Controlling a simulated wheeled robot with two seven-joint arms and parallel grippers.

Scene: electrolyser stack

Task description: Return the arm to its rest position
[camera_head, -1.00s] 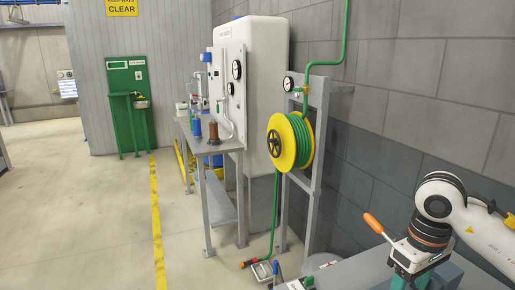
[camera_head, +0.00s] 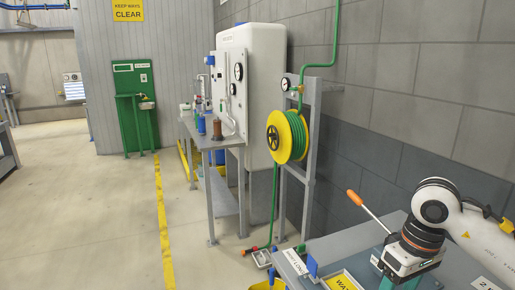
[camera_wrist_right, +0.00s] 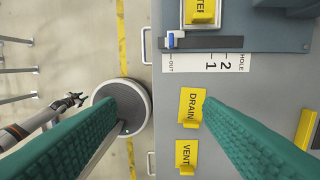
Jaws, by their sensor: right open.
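My right arm comes in at the right edge of the head view. Its white and dark wrist is above a grey bench (camera_head: 340,245), with the gripper's teal fingers below it, partly cut off by the frame edge. In the right wrist view my right gripper (camera_wrist_right: 168,108) is open, its two teal fingers wide apart with nothing held between them. Below them lie the yellow DRAIN tag (camera_wrist_right: 191,107) and VENT tag (camera_wrist_right: 186,157). A dark gripper (camera_wrist_right: 75,101) on another arm shows small at the left; its opening is unclear. No left gripper shows in the head view.
An orange-handled rod (camera_head: 355,197) stands beside my right wrist; its lower end is hidden. A yellow hose reel (camera_head: 287,136) and white cabinet (camera_head: 262,75) stand along the wall. A round grey disc (camera_wrist_right: 136,93) is beside the bench. The floor at left is clear.

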